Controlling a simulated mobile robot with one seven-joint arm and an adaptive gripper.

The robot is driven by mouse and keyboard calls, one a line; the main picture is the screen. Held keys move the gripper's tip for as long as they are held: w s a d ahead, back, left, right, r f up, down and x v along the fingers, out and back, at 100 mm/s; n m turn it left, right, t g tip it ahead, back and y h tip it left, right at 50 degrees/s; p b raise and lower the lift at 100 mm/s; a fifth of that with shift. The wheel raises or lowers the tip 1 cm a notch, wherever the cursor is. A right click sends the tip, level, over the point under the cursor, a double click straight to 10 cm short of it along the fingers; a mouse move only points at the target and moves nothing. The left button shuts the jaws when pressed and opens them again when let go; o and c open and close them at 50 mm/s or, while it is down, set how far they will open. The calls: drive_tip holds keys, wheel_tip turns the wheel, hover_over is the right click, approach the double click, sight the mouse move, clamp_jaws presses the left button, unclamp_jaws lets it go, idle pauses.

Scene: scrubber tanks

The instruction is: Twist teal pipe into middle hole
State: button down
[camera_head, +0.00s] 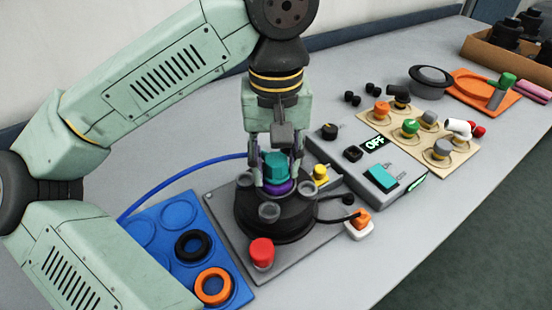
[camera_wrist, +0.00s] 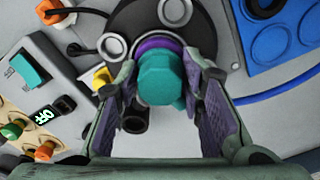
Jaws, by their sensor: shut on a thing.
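The teal pipe (camera_head: 275,166) stands upright over the middle of the round black tank base (camera_head: 262,222). It also shows in the wrist view (camera_wrist: 160,80), between the two fingers. A purple ring (camera_head: 281,187) lies around the pipe's lower end, at the middle hole; how deep the pipe sits is hidden. My gripper (camera_head: 276,172) points down from above and is shut on the teal pipe, with one finger on each side. Its fingers (camera_wrist: 165,88) show in the wrist view. Several grey round ports surround the middle, including one (camera_head: 268,211) at the front.
A blue tray (camera_head: 180,252) with black and orange rings lies left. A control box reading OFF (camera_head: 374,143) stands right. A blue hose (camera_head: 175,179) runs behind the tray.

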drive_tip(key=shift+m, duration=0.3)
drive_tip(key=shift+f, duration=0.25)
idle(0.4)
drive_tip(key=c, duration=1)
unclamp_jaws()
drive_tip(key=o, duration=0.9)
drive_tip(key=shift+r, duration=0.2)
